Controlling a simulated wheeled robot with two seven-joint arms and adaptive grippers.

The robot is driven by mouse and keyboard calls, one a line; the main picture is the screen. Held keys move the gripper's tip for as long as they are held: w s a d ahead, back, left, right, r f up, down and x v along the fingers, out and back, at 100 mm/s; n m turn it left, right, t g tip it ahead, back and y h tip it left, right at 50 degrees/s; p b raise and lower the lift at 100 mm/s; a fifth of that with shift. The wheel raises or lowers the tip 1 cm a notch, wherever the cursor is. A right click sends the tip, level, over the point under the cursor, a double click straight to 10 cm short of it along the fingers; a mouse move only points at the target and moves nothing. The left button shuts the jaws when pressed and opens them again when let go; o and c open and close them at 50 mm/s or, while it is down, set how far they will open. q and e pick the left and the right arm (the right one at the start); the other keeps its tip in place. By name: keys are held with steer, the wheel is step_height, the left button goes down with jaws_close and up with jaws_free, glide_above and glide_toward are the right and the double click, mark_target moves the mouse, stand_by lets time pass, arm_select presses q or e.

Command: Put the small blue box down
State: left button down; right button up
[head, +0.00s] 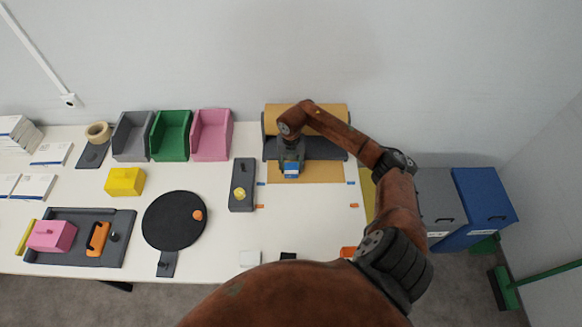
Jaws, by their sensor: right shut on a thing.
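My right gripper (291,163) is above the tan board (305,173) at the back right of the table, pointing down. It is shut on the small blue box (291,169), of which only a small blue part with a pale edge shows below the fingers. The gripper hides the rest. I cannot tell whether the box touches the board or hangs just above it. My left gripper is not in view.
A dark grey rack with a tan back (334,120) stands right behind the gripper. Pink (211,150), green (171,152) and grey bins are to its left. A dark button panel (242,200) lies nearer. The white table (310,230) is clear between the corner marks.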

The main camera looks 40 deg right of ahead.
mark_target(291, 167)
steer(key=o, duration=0.9)
steer(key=shift+o, duration=0.2)
step_height(291, 167, up, 12)
steer(key=shift+r, duration=0.15)
